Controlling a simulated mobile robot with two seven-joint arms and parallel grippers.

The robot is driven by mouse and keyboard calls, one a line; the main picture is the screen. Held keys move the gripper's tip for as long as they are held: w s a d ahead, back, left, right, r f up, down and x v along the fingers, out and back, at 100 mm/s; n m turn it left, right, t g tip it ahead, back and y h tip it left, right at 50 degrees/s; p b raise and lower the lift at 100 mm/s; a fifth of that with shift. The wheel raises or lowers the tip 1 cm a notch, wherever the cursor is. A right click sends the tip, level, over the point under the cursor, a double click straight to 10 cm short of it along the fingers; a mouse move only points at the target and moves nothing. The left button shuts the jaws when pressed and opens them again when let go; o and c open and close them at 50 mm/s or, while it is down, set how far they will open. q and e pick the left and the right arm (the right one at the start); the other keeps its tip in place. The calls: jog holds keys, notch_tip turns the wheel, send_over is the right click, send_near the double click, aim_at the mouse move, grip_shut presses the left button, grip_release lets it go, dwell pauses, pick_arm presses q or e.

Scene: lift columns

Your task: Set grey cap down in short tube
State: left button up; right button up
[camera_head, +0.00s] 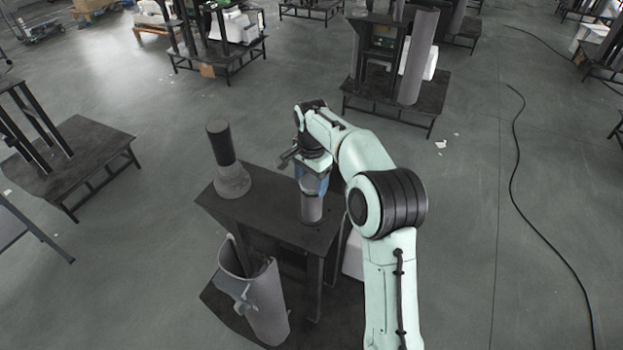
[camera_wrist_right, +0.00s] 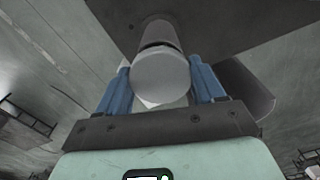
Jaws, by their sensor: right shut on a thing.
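The grey cap (camera_wrist_right: 160,76) is held between the blue fingers of my right gripper (camera_wrist_right: 162,88), its round face toward the wrist camera. In the head view my right gripper (camera_head: 315,180) is over the short tube (camera_head: 312,208), which stands upright on the dark stand. In the wrist view the short tube (camera_wrist_right: 160,33) lies directly beyond the cap, in line with it, with a dark band between them. I cannot tell whether the cap touches the tube. The gripper hides most of the cap in the head view. My left gripper is not in view.
A black cylinder on a grey base (camera_head: 232,180) stands at the left of the stand's top (camera_head: 270,212). A wide open grey tube (camera_head: 268,310) with a bracket stands lower in front. Other stands are farther back. A black cable lies on the floor at right.

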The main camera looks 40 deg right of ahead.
jog(key=shift+f, duration=0.3)
dwell(0.7)
jog(key=o, duration=1.1)
jog(key=shift+r, duration=3.55)
jog(key=shift+f, duration=0.1)
